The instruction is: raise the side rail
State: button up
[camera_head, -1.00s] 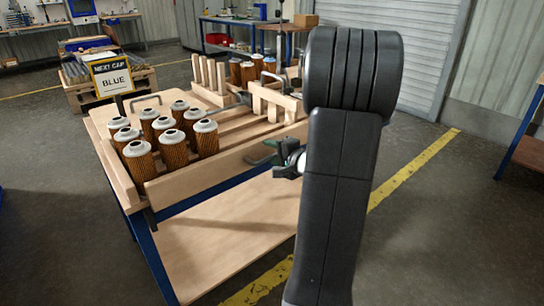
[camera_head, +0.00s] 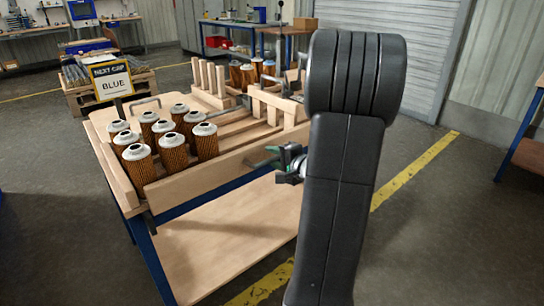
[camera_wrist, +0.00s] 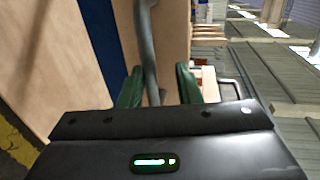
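The side rail (camera_head: 222,172) is a long pale wooden board along the near edge of the wooden table, beside the filter cartridges. My gripper (camera_head: 266,161) is at the right part of this rail, partly hidden behind my arm. In the wrist view, my gripper's green fingers (camera_wrist: 158,82) stand apart, one on each side of a grey bar (camera_wrist: 147,45). The bar runs up along the wooden face (camera_wrist: 172,35) between the fingers. A gap shows on the right of the bar. Whether the left finger touches it I cannot tell.
Several orange filter cartridges (camera_head: 173,152) with grey caps stand behind the rail. A sign reading NEXT CAP BLUE (camera_head: 110,82) stands at the table's far left. Wooden racks (camera_head: 272,104) and more cartridges are farther back.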

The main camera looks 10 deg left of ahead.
jog(key=p+v, duration=0.1)
jog(key=v, duration=1.2)
jog(key=shift+w+a+f, duration=0.1)
jog(key=x, duration=0.4)
jog(key=b+x, duration=0.1)
jog(key=x, duration=0.4)
jog(key=f+x, duration=0.1)
jog(key=x, duration=0.4)
jog(key=shift+b, duration=0.35)
jog(key=shift+f, duration=0.2)
